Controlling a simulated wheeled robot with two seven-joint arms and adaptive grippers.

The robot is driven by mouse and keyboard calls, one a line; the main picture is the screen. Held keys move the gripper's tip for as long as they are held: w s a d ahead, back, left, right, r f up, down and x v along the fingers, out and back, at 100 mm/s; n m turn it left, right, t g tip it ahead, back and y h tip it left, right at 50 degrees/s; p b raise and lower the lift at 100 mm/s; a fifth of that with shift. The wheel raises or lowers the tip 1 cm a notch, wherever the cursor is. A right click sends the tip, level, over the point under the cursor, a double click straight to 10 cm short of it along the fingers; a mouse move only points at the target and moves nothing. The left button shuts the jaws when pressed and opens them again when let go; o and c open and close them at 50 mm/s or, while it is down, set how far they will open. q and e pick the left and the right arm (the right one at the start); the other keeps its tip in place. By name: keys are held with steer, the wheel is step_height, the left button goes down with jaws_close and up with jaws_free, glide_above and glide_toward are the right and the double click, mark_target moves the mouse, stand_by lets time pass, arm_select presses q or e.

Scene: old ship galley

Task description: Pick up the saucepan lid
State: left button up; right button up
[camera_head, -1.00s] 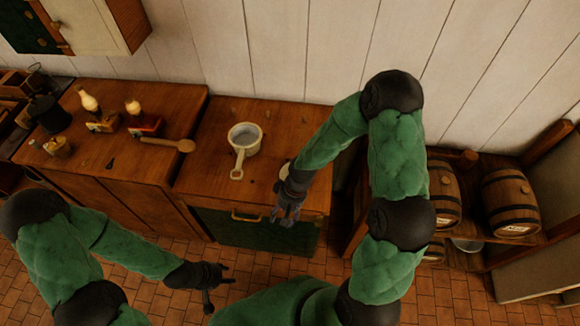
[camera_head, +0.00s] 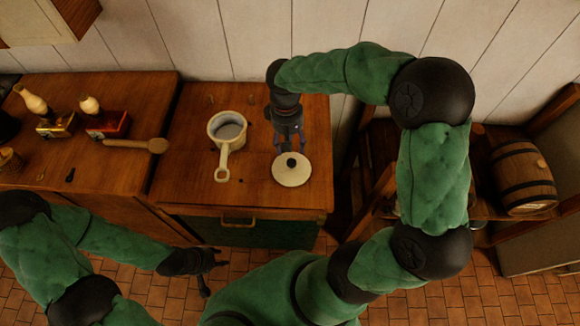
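The saucepan lid (camera_head: 291,176) is a round, cream disc with a dark knob. It lies on the right part of the wooden counter (camera_head: 188,180). My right gripper (camera_head: 290,149) is just behind the lid, with its fingers pointing down toward it. Its fingers look spread and hold nothing that I can see; I cannot tell whether they touch the lid's back edge. My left gripper (camera_head: 218,274) is low in front of the counter, over the floor, with its fingers apart and empty.
A cream saucepan (camera_head: 230,128) with its handle toward me stands left of the lid. A wooden spoon (camera_head: 140,144) and small bottles in boxes (camera_head: 105,120) are on the left counter. A barrel (camera_head: 522,178) lies on a rack at right.

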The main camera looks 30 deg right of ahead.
mark_target(291, 162)
steer(key=f, duration=0.2)
steer(key=f+b, duration=0.1)
steer(key=f, duration=0.1)
steer(key=shift+s, duration=0.25)
steer(key=f, duration=0.1)
steer(key=f+b, duration=0.1)
steer(key=f, duration=0.1)
steer(key=f+b, duration=0.1)
steer(key=f, duration=0.1)
steer(key=shift+s+a, duration=0.1)
steer(key=shift+s, duration=0.3)
steer(key=shift+c, duration=0.3)
jaws_close()
